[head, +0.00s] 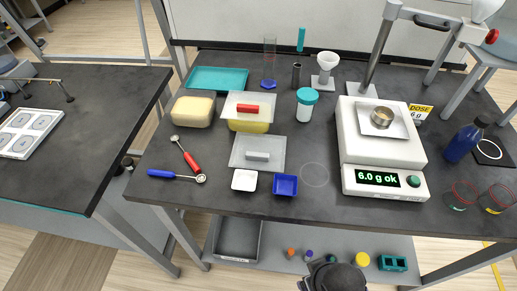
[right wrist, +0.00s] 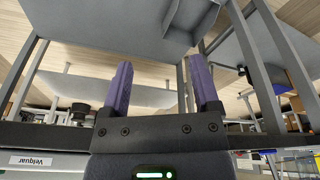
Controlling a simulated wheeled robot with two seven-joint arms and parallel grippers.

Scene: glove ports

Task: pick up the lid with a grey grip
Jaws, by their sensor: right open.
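The lid with a grey grip (head: 240,150) is a translucent pale rectangle with a grey bar (head: 257,156) on top. It lies near the middle of the dark workbench, in front of a similar lid with a red grip (head: 240,109), which sits over a yellow block or box (head: 248,127). My right gripper (right wrist: 160,63) shows in the right wrist view with its two purple fingers apart and nothing between them. It is away from the lid, which that view does not show. A dark part of mine shows at the bottom of the head view. My left gripper is not in view.
A white dish (head: 244,180) and a blue dish (head: 285,185) stand just in front of the grey-grip lid. A red-handled scoop (head: 187,155) and a blue-handled scoop (head: 172,176) lie left. A scale (head: 382,150) stands right. A white-bodied jar (head: 305,108) stands behind.

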